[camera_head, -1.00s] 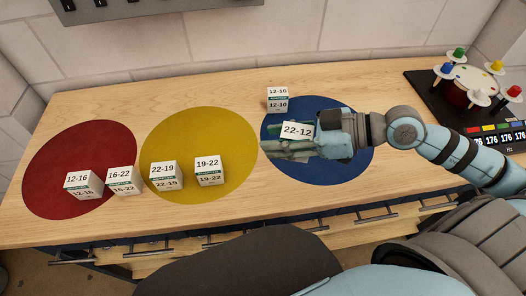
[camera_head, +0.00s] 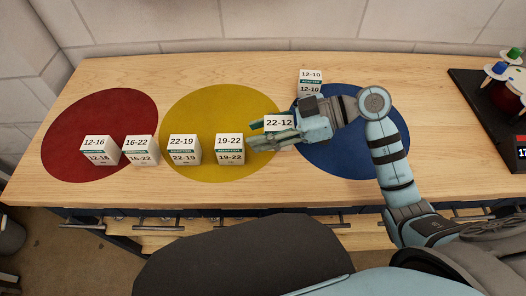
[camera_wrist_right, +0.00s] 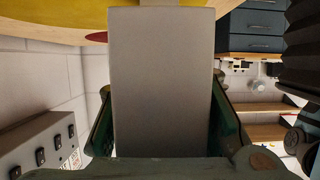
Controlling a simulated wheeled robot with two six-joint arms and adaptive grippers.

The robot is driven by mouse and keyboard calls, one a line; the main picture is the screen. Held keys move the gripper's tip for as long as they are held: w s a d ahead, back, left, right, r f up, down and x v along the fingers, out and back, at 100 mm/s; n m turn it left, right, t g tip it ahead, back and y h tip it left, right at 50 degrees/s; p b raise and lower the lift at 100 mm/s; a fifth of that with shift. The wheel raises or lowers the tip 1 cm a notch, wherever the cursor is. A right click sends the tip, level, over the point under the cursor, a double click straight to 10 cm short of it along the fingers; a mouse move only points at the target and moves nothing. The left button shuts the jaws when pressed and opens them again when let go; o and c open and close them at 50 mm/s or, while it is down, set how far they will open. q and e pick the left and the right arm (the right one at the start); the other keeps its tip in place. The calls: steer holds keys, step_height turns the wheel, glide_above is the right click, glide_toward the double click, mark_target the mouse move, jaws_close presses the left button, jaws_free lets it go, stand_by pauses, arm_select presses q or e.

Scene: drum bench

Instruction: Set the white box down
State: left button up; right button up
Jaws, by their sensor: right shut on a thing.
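My right gripper (camera_head: 272,137) is shut on a white box labelled 22-12 (camera_head: 279,122). It holds the box over the gap between the yellow circle (camera_head: 205,105) and the blue circle (camera_head: 375,140), left of the blue one's middle. The box fills the middle of the right wrist view (camera_wrist_right: 160,80) between the two fingers, its plain face towards the camera. Whether its underside touches the bench is hidden. My left gripper is not in view.
White boxes 19-22 (camera_head: 229,149) and 22-19 (camera_head: 184,150) stand on the yellow circle. Boxes 16-22 (camera_head: 140,150) and 12-16 (camera_head: 100,150) stand by the red circle (camera_head: 95,115). Box 12-10 (camera_head: 310,83) stands behind my gripper. A dark drum device (camera_head: 495,115) is at the right.

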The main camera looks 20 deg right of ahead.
mark_target(262, 158)
step_height(262, 158, down, 6)
steer(key=shift+r+b, duration=0.1)
steer(key=shift+b, duration=0.8)
steer(key=o, duration=1.2)
steer(key=p+v, duration=0.2)
steer(key=v, duration=1)
steer(key=shift+r, duration=0.1)
